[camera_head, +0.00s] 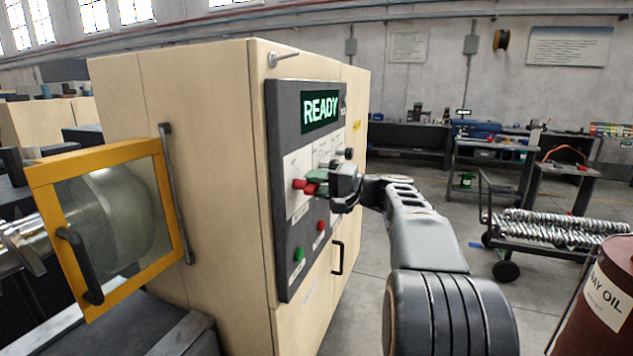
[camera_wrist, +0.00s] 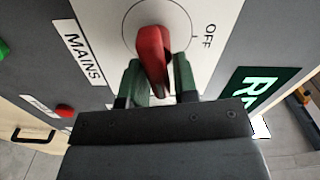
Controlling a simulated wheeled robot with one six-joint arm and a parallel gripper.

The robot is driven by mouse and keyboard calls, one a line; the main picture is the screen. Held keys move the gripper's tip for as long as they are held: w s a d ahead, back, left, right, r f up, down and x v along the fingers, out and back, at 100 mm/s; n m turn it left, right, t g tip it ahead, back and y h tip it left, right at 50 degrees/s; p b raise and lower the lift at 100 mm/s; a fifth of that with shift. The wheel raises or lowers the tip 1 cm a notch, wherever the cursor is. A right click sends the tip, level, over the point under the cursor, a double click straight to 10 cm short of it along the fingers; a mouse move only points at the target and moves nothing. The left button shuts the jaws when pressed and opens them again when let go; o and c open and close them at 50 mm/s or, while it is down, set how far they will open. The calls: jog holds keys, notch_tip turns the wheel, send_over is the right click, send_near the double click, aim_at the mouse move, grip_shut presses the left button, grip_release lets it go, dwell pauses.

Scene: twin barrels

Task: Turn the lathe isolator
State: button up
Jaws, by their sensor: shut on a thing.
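The isolator is a red rotary handle (camera_wrist: 153,58) on a round white dial plate marked OFF, beside a MAINS label, in the wrist view. In the head view the red handle (camera_head: 300,185) sticks out from the dark control panel (camera_head: 287,255) on the lathe's cream cabinet. My gripper (camera_wrist: 156,80) is shut on the red handle, with one green-padded finger on either side of it. In the head view my gripper (camera_head: 317,182) reaches the panel from the right, and its fingers hide part of the handle. The screen (camera_head: 320,110) reads READY.
Green (camera_head: 299,254) and red (camera_head: 321,226) buttons sit on the panel below the handle. A yellow-framed guard (camera_head: 105,220) stands at left. A trolley of metal swarf (camera_head: 550,225) and an oil barrel (camera_head: 606,295) stand at right. Floor between cabinet and trolley is clear.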

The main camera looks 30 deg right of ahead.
jog(key=shift+f+m, duration=0.1)
jog(key=shift+m, duration=0.9)
jog(key=o, duration=0.7)
jog(key=b+v, duration=0.1)
jog(key=v, duration=1.3)
jog(key=shift+b, duration=0.35)
jog(key=shift+w, duration=0.1)
